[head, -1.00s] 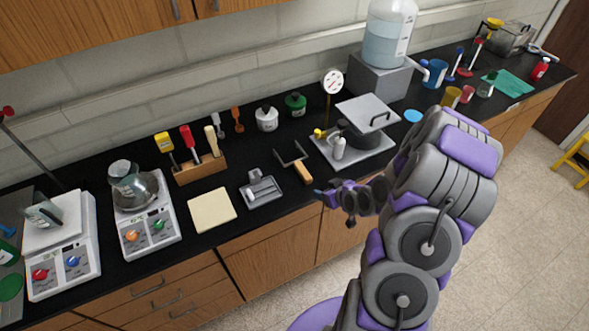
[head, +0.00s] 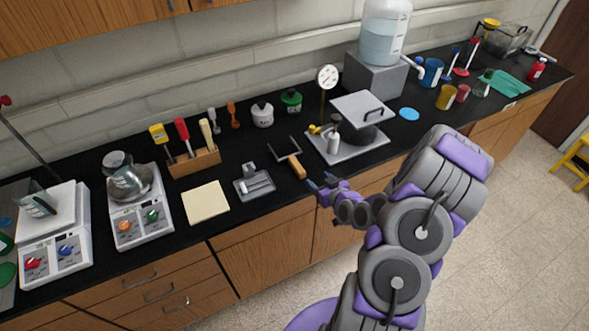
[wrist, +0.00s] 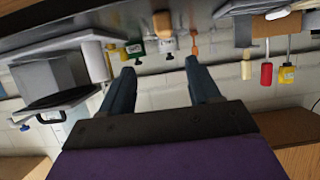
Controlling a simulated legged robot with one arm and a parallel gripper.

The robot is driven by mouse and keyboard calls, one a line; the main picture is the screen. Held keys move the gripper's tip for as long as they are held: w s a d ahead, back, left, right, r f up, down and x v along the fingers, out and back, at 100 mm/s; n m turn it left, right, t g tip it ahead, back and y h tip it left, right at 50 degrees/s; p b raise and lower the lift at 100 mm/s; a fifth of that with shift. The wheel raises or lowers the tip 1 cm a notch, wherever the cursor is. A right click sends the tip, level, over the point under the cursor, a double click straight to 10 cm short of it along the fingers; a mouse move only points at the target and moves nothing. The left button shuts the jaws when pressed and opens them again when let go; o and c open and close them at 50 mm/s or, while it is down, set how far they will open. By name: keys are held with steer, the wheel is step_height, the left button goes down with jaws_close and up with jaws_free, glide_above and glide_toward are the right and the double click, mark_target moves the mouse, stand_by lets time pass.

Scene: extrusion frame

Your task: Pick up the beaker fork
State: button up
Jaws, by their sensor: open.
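The beaker fork (head: 297,167) lies on the black counter in the head view. Its dark two-pronged end points toward the wall and its wooden handle points toward the front edge. My gripper (head: 319,182) is open and empty at the counter's front edge, just right of and nearer than the handle end, with a small gap between them. In the wrist view, the two dark fingers of my gripper (wrist: 160,84) are spread apart with nothing between them. That view is upside down, and I cannot clearly make out the fork in it.
Left of the fork is a small grey metal tray (head: 241,191). Right of it stands a grey plate (head: 372,148) with a press-like device. Cabinet fronts (head: 262,258) drop below the counter.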

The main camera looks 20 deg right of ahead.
steer(key=shift+w+f+b, duration=0.3)
steer(key=shift+w+b, duration=0.15)
steer(key=shift+b, duration=1.85)
steer(key=b, duration=0.4)
steer(key=shift+w+a+f+b, duration=0.15)
steer(key=shift+a+f+b, duration=0.05)
steer(key=shift+a+b, duration=0.1)
steer(key=b, duration=0.4)
glide_toward(297, 165)
steer(key=x, duration=0.5)
steer(key=shift+w+d+f, duration=0.3)
steer(key=shift+d+f, duration=0.05)
steer(key=shift+a+b+x, duration=0.15)
steer(key=shift+b+x, duration=0.25)
steer(key=shift+x, duration=0.9)
steer(key=shift+a+b+x, duration=0.15)
steer(key=shift+b+x, duration=0.2)
steer(key=shift+x, duration=1)
steer(key=shift+r, duration=0.15)
steer(key=shift+c, duration=0.4)
steer(key=c, duration=1)
steer(key=shift+r, duration=0.1)
